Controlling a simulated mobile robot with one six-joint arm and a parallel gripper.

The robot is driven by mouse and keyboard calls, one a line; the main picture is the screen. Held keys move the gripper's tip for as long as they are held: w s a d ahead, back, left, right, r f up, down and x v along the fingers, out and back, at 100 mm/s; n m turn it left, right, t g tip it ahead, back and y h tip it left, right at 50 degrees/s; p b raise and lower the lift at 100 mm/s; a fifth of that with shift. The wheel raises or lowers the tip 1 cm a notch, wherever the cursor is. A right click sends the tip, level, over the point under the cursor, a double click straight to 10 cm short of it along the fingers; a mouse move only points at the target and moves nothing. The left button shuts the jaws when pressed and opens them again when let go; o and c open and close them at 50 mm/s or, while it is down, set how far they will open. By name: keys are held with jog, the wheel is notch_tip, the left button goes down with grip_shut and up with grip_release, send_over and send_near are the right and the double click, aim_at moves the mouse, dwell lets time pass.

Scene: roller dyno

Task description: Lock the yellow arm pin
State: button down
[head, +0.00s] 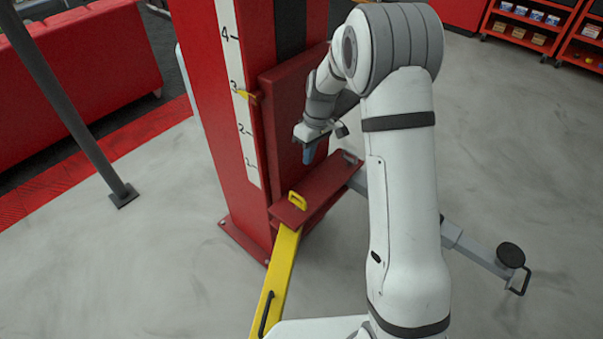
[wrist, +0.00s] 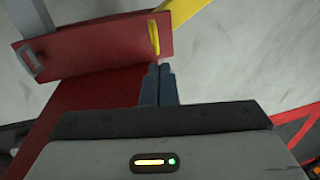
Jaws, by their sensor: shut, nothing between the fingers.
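The yellow arm pin shows as a small yellow loop handle (head: 297,201) on top of the red carriage plate (head: 318,197), above the inner end of the yellow arm (head: 276,282). In the wrist view the yellow handle (wrist: 154,38) stands just beyond my fingertips, with the yellow arm (wrist: 190,14) behind it. My gripper (head: 308,158) is shut and empty, its blue fingers together, above the plate and apart from the handle. In the wrist view the fingertips (wrist: 160,68) point toward the handle. The pin's lower part is hidden.
A grey handle (wrist: 28,60) sits at the plate's other end, by the grey arm (head: 465,245) with its round pad. The red column (head: 235,130) with a number scale rises behind the plate. A dark post (head: 75,110) stands left. Open floor lies to the right.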

jog(key=shift+w+a+f, duration=0.15)
jog(key=shift+w+f, duration=0.25)
jog(key=shift+w, duration=0.15)
jog(key=shift+w+a+f, duration=0.1)
jog(key=shift+w+f, duration=0.25)
jog(key=shift+w, duration=0.2)
jog(key=shift+f, duration=0.1)
jog(key=p, duration=0.1)
send_over(298, 203)
notch_tip(298, 203, down, 13)
jog(key=shift+w+d+f, duration=0.25)
jog(key=shift+w+d, duration=0.05)
jog(key=shift+d, duration=0.05)
jog(key=shift+f, duration=0.1)
notch_tip(298, 203, down, 3)
jog(key=b, duration=0.3)
jog(key=shift+s, duration=0.1)
